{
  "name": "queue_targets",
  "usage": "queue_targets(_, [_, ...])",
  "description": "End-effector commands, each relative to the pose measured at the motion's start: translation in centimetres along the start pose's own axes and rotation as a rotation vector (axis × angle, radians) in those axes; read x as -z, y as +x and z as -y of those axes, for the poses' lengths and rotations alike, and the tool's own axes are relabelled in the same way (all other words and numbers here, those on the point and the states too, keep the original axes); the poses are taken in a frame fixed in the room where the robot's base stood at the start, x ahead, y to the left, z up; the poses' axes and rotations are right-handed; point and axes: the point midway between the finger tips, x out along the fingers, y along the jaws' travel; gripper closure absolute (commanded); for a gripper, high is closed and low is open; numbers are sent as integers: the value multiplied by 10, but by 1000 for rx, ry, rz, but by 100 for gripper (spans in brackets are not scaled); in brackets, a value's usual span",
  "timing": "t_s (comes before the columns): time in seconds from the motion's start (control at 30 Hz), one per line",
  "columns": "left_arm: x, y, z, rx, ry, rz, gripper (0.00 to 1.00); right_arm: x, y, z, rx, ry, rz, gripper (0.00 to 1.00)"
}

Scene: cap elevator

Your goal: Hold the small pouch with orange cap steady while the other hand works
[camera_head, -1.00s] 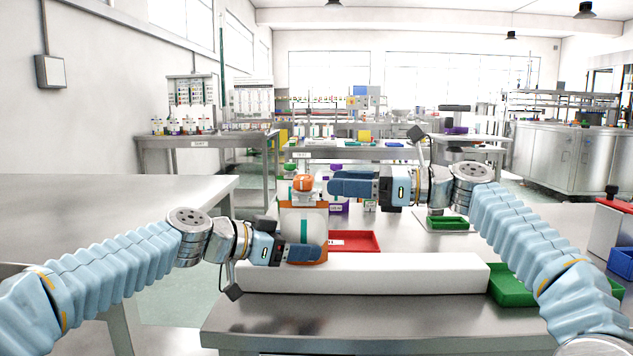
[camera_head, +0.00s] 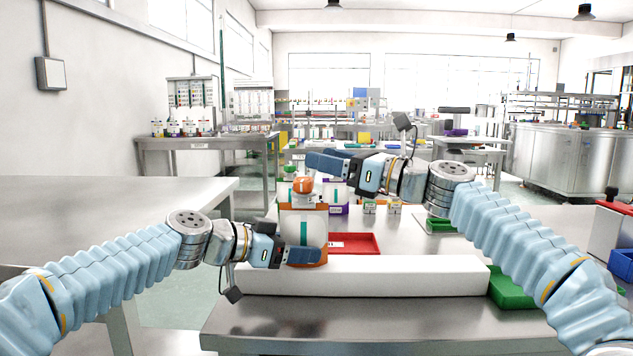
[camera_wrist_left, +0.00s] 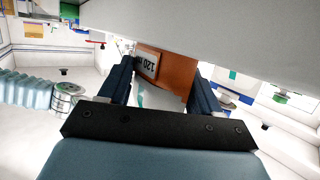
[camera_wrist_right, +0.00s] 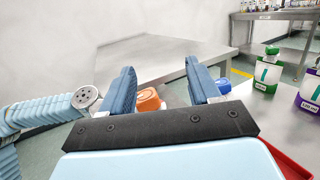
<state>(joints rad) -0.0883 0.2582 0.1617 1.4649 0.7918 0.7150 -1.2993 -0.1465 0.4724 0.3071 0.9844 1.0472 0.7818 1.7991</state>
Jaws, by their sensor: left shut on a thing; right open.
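The small pouch (camera_head: 303,222) is white with a teal stripe and an orange base, and stands upright behind the white bar. Its orange cap (camera_head: 303,185) sits at its top and also shows in the right wrist view (camera_wrist_right: 148,99). My left gripper (camera_head: 318,255) is shut on the pouch near its orange base. In the left wrist view the orange base (camera_wrist_left: 168,68), with a printed label, is between the fingers. My right gripper (camera_head: 312,162) is open and empty, just above and beyond the cap. In the right wrist view the cap appears beyond the gap between its fingers.
A long white bar (camera_head: 365,276) lies along the table front. A red tray (camera_head: 362,243) is right of the pouch, and a green bin (camera_head: 512,290) is at the bar's right end. Bottles with purple (camera_head: 337,197) and green parts stand behind the pouch.

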Motion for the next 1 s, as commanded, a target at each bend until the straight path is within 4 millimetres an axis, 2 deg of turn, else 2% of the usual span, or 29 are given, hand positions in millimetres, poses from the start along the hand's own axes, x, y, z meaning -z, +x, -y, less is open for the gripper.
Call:
queue_targets(0.03, [0,0,0,0,0,0,54,-5,18,-9,56,1,24,38])
queue_targets(0.2, [0,0,0,0,0,0,54,-14,55,-26,308,4,78,38])
queue_targets(0.37, [0,0,0,0,0,0,54,-10,68,-47,557,-2,83,38])
queue_targets(0.53, [0,0,0,0,0,0,54,6,58,-73,832,-22,42,38])
queue_targets(0.7, [0,0,0,0,0,0,54,25,34,-101,1072,-58,-32,38])
queue_targets(0.9, [0,0,0,0,0,0,54,40,11,-120,1242,-92,-104,38])
queue_targets(1.0, [0,0,0,0,0,0,54,42,6,-122,1275,-98,-118,38])
